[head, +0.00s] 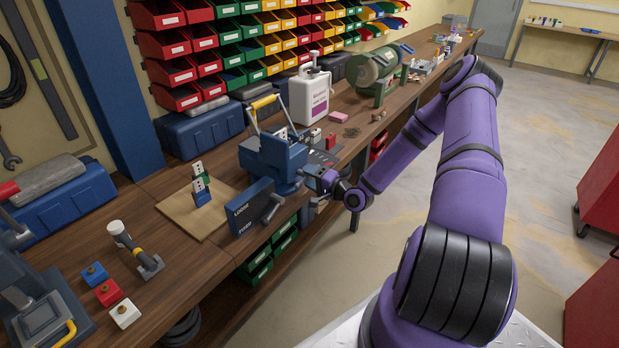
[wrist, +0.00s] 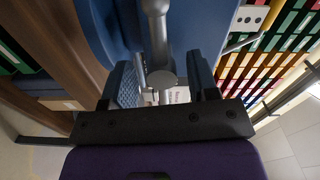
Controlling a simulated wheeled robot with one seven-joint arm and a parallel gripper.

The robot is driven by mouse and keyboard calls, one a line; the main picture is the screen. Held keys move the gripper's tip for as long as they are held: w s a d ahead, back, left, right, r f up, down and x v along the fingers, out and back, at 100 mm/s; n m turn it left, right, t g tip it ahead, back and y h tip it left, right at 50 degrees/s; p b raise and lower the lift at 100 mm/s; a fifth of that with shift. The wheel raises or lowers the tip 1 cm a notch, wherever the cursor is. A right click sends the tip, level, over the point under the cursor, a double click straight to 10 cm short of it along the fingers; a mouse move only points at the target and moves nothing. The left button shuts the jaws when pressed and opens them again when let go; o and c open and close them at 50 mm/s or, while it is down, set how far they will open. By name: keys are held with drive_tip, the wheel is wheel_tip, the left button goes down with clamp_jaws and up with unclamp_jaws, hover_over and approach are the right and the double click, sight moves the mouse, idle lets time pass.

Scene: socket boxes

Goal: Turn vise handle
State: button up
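The blue vise (head: 278,158) stands at the front edge of the wooden workbench in the head view. In the wrist view, its grey metal handle bar (wrist: 155,30) runs down to a round hub (wrist: 161,78). My gripper (head: 326,182) is low at the vise's front side in the head view. In the wrist view, my gripper (wrist: 162,84) has its two dark fingers apart, one on each side of the handle and hub. Gaps show between the fingers and the metal. The blue vise body (wrist: 190,25) fills the area behind. My wrist hides the handle in the head view.
A dark blue box with white lettering (head: 252,207) stands beside the vise. A wooden board (head: 190,222) with small socket blocks (head: 201,190) lies left of it. The floor (head: 540,130) right of the bench is open.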

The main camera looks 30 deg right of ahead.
drive_tip(key=shift+a, duration=0.1)
drive_tip(key=v, duration=1)
drive_tip(key=shift+s, duration=0.35)
drive_tip(key=shift+r, duration=0.1)
